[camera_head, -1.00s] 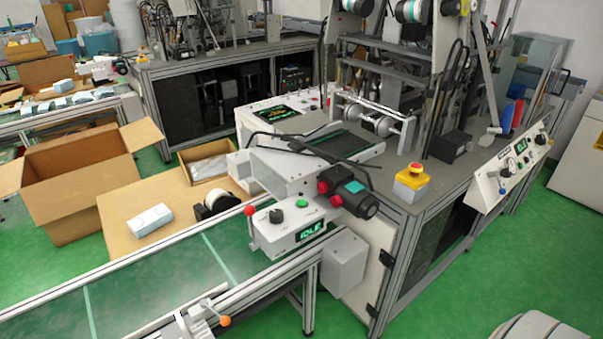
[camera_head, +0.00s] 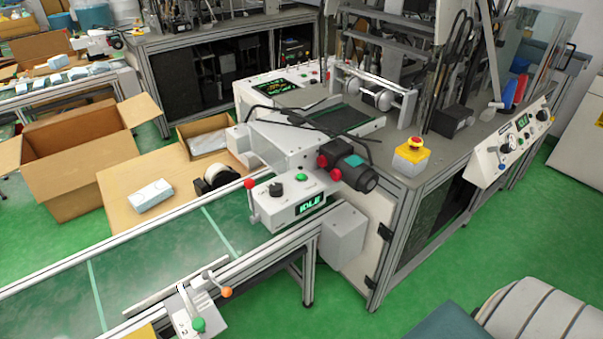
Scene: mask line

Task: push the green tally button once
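A green round button (camera_head: 199,324) sits on a small white device (camera_head: 184,310) at the bottom of the head view, by the conveyor's near edge. The device is partly cut off by the frame. Another green button (camera_head: 301,177) is on top of the white control box (camera_head: 290,203), beside a black knob and a red-tipped lever. That box's display reads IDLE. I cannot tell for sure from labels which green button is the tally one. Neither of my grippers is in view.
The conveyor (camera_head: 150,262) runs along the lower left. An orange-tipped lever (camera_head: 226,292) stands near the small device. A yellow box with a red stop button (camera_head: 412,152) is on the machine. A white ribbed object (camera_head: 540,310) is at bottom right. Green floor (camera_head: 400,300) between is clear.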

